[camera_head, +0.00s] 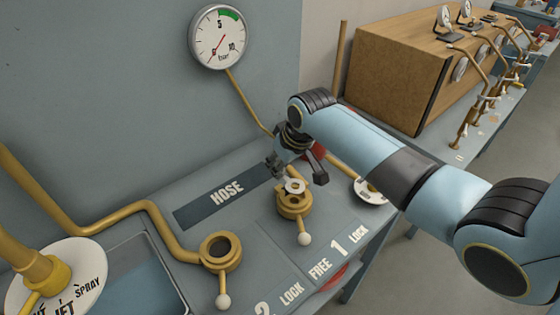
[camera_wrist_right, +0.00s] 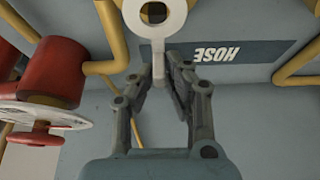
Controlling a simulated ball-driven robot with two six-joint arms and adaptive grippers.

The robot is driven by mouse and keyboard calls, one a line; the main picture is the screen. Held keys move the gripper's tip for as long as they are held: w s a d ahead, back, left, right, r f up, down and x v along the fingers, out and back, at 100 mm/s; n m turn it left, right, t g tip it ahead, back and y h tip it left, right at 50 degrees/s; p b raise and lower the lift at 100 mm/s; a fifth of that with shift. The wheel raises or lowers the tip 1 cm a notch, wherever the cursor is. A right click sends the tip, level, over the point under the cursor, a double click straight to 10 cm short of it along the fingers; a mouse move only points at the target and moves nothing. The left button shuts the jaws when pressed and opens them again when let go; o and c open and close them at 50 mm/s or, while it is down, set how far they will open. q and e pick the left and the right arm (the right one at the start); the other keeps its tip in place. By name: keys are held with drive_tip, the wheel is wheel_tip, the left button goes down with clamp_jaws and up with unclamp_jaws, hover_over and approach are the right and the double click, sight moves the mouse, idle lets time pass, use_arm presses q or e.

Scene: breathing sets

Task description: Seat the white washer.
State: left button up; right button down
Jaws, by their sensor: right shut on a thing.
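The white washer (camera_wrist_right: 156,32) is a flat ring with a short tab, and the tab sits between my right gripper's fingertips in the right wrist view (camera_wrist_right: 159,68). In the head view the washer (camera_head: 299,187) is over the near-right brass socket (camera_head: 293,207) beside the 1. My right gripper (camera_head: 282,170) is just behind it, shut on the tab. I cannot tell whether the washer touches the socket or is a little above it. My left gripper is not in view.
Another open brass socket (camera_head: 221,250) is at the front with its own lever. A gauge (camera_head: 218,38) hangs on the wall. A red-and-white handwheel (camera_head: 371,191) stands right of the gripper.

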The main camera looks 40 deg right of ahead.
sight(283, 176)
drive_tip(key=shift+f+b, duration=0.4)
drive_tip(key=shift+f, duration=0.6)
drive_tip(key=shift+r, duration=0.1)
drive_tip(key=shift+p, duration=0.35)
drive_tip(key=shift+p, duration=0.6)
idle(0.6)
drive_tip(key=shift+f+b, duration=1.05)
drive_tip(key=shift+f, duration=0.7)
drive_tip(key=c, duration=1.3)
unclamp_jaws()
drive_tip(key=shift+o, duration=0.2)
drive_tip(key=shift+r, duration=0.1)
drive_tip(key=v, duration=1.2)
